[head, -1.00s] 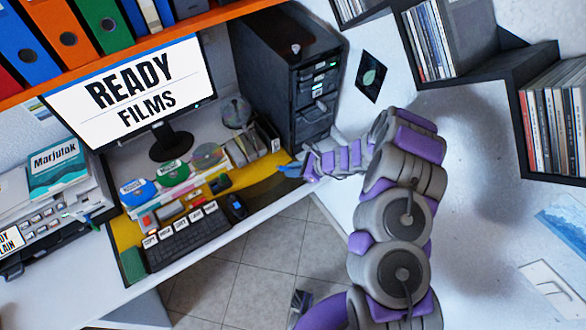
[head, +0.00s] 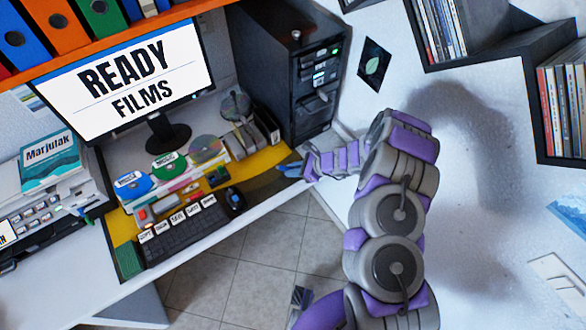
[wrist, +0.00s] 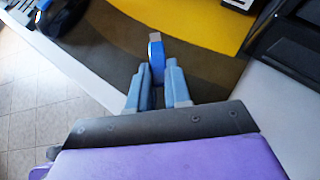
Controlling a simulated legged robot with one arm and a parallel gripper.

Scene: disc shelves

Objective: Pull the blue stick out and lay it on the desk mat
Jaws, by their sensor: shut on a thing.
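The blue stick (wrist: 156,50), with a bare metal plug at its far end, is between the fingertips of my gripper (wrist: 157,78) in the wrist view. My gripper is shut on it, and the plug is clear of any port. Behind it in that view lies the desk mat (wrist: 195,20), yellow with a dark band. I cannot tell the height of the stick above the mat. In the head view my gripper (head: 290,170) is at the right end of the mat (head: 268,160), and the stick is too small to make out.
A black computer tower (head: 290,75) stands behind my gripper. A keyboard (head: 185,238), a dark mouse (head: 235,198) and discs (head: 170,164) occupy the mat to the left. A monitor (head: 125,75) stands behind. The desk's front edge is close below my gripper, with tiled floor beyond.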

